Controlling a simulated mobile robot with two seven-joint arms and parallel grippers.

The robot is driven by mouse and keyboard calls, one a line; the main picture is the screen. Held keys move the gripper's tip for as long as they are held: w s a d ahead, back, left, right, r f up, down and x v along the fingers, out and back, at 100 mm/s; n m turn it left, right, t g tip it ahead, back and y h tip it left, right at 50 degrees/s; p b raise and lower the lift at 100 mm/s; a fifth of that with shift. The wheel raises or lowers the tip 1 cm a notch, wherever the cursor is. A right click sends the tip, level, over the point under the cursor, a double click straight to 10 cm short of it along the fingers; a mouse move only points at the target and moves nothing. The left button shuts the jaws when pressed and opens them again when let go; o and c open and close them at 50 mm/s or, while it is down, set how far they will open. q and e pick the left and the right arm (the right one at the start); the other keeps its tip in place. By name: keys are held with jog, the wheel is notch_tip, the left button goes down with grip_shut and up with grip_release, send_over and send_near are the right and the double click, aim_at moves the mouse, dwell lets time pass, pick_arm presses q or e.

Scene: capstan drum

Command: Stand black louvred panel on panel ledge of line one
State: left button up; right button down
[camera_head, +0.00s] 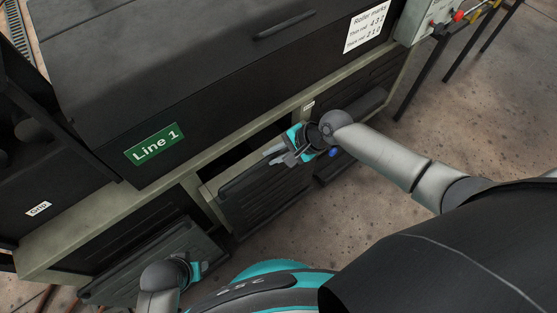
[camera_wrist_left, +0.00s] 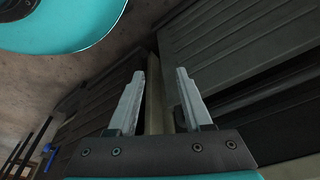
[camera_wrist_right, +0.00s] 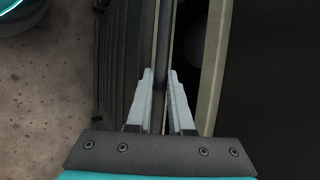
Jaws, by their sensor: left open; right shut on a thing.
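A black louvred panel (camera_head: 262,192) hangs in front of and below the dark middle opening of the Line 1 machine. My right gripper (camera_head: 275,156) is shut on its upper edge; in the right wrist view the fingers (camera_wrist_right: 161,88) pinch a thin upright edge, with louvres (camera_wrist_right: 115,60) to its left. My left gripper (camera_head: 202,270) is low at the left, open; in the left wrist view an olive post lies beyond its fingers (camera_wrist_left: 160,88), with louvred panels on both sides. I cannot make out the panel ledge clearly.
A second dark panel (camera_head: 150,265) leans below the left bay, beside my left gripper. Another dark panel (camera_head: 345,140) is right of the held one. The olive frame rail (camera_head: 110,222) runs under the green Line 1 sign (camera_head: 154,144). Bare floor (camera_head: 450,95) is free at right.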

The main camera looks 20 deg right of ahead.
jog(key=shift+w+a+f+b, duration=0.15)
jog(key=shift+f+b, duration=0.2)
jog(key=shift+f, duration=0.25)
jog(key=shift+w+f+b, duration=0.15)
jog(key=shift+f+b, duration=0.15)
jog(key=shift+f, duration=0.25)
pick_arm(q)
jog(key=shift+t, duration=0.4)
jog(key=shift+w+d+r+b, duration=0.1)
jog(key=shift+w+r, duration=0.3)
jog(key=shift+r, duration=0.3)
jog(key=shift+w+d+r+b, duration=0.15)
jog(key=shift+w+r, duration=0.3)
jog(key=shift+r, duration=0.3)
jog(key=shift+w+a+r+b, duration=0.1)
jog(key=shift+w+r, duration=0.3)
jog(key=shift+r, duration=0.3)
pick_arm(e)
jog(key=shift+w+f, duration=0.1)
jog(key=shift+f, duration=0.4)
pick_arm(q)
jog(key=shift+f, duration=0.25)
pick_arm(e)
jog(key=shift+f, duration=0.45)
